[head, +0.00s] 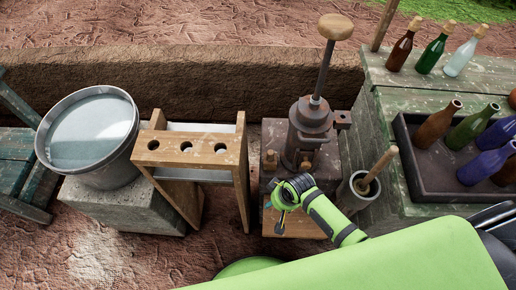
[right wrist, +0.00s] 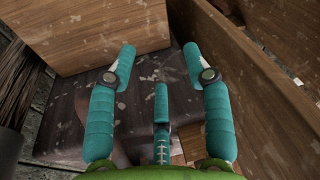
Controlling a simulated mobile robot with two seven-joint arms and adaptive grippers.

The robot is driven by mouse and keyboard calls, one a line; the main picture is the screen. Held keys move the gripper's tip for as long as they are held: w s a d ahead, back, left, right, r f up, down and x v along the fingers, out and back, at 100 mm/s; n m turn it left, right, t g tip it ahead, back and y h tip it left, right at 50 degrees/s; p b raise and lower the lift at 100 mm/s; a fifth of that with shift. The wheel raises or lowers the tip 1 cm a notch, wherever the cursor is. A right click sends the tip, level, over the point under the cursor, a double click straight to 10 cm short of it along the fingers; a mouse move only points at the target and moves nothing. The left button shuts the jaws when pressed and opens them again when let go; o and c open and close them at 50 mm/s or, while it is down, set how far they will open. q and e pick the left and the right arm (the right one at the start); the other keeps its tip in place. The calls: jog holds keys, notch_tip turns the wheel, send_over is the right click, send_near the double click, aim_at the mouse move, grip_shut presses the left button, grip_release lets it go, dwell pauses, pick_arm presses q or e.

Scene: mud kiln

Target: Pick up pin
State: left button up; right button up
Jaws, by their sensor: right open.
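I cannot make out for certain which thing is the pin. My left gripper is not in view.
A wooden rack (head: 190,149) with three holes stands left of the press. Left of that, a metal bucket (head: 132,150) sits on a stone block. A mortar (head: 345,197) with a wooden pestle is close on the right. A bottle tray (head: 425,185) lies on the bench further right.

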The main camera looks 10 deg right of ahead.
jog(key=w+a+r, duration=0.2)
jog(key=w+r, duration=0.2)
jog(key=w, duration=0.1)
notch_tip(320, 180, up, 12)
jog(key=m+g+h+b, duration=0.1)
jog(key=g+h+b, duration=0.1)
send_over(271, 152)
jog(key=shift+s+a+f, duration=0.15)
jog(key=shift+s+a, duration=0.05)
jog(key=shift+a, duration=0.25)
jog(key=shift+d+f, duration=0.15)
jog(key=shift+f, duration=0.05)
jog(key=f, duration=0.5)
jog(key=shift+w+d+f+p, duration=0.15)
jog(key=shift+d+p, duration=0.1)
jog(key=shift+p, duration=0.15)
jog(key=shift+f, duration=0.6)
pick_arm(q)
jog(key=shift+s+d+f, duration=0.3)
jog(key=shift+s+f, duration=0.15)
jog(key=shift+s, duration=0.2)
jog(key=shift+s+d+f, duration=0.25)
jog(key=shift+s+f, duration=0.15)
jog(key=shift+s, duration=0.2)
pick_arm(e)
grip_shut()
